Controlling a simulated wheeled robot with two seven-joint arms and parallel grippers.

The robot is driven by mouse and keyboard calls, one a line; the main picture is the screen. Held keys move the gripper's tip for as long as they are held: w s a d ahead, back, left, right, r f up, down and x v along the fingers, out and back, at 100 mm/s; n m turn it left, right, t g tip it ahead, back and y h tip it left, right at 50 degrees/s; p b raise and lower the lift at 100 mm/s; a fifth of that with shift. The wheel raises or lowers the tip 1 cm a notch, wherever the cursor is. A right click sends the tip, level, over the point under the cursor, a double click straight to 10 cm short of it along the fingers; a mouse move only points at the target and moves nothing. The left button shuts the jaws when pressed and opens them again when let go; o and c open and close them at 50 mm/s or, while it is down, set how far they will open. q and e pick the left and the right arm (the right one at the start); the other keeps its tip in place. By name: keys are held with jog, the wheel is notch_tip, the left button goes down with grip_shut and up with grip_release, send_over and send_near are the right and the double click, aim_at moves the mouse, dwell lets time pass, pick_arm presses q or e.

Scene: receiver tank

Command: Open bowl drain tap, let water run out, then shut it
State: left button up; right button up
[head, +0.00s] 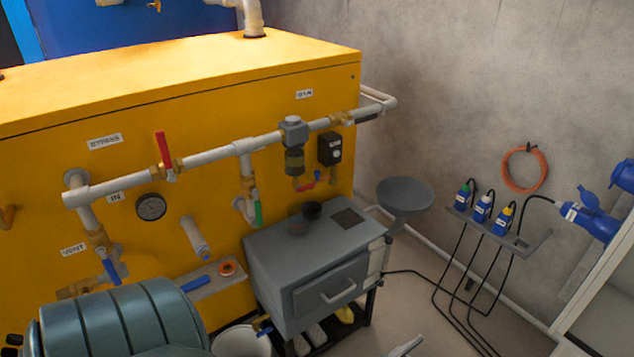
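The filter bowl (294,161) is a dark, see-through cup under a grey head (294,130) on the white pipe across the yellow cabinet. A small brass fitting with a red handle (308,186) sits just below the bowl and looks like its drain tap. A small blue part shows beside it. The tap is too small to tell whether it is open or shut, and I see no running water. Neither of my grippers can be made out in the head view. A pale grey piece (405,346) at the bottom edge is too cut off to identify.
A grey box (318,265) with a handle stands below the bowl, with a white bucket (241,341) at its lower left. A teal ribbed tank (120,320) fills the lower left. A shelf of blue bottles (483,212) is at right. Floor shows between box and shelf.

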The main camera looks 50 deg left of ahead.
pick_arm(q)
jog(key=w+a+r+n+g+y+p, duration=0.25)
jog(key=w+a+y, duration=0.2)
jog(key=a, duration=0.35)
jog(key=w+a+r+n+g+y+p, duration=0.1)
jog(key=w+a+n+y+p, duration=0.3)
jog(key=a, duration=0.4)
jog(key=s+a+r+n+g+y+p, duration=0.3)
jog(key=a+r+n+g+y, duration=0.6)
jog(key=r, duration=0.5)
jog(key=s+a+n+y, duration=0.1)
jog(key=a+n, duration=0.1)
jog(key=a, duration=0.1)
jog(key=shift+a+n+g, duration=0.3)
jog(key=shift+n+g, duration=0.05)
pick_arm(e)
jog(key=s+d+f+g+h, duration=0.2)
jog(key=s+d+f+g, duration=0.3)
jog(key=f, duration=0.3)
jog(key=s+d+f+m+g+h, duration=0.1)
jog(key=s+d+f+g+h, duration=0.1)
jog(key=s+d+f+g, duration=0.4)
notch_tip(320, 180, down, 2)
jog(key=shift+s+d+h, duration=0.3)
jog(key=shift+s+d, duration=0.25)
jog(key=shift+d, duration=0.05)
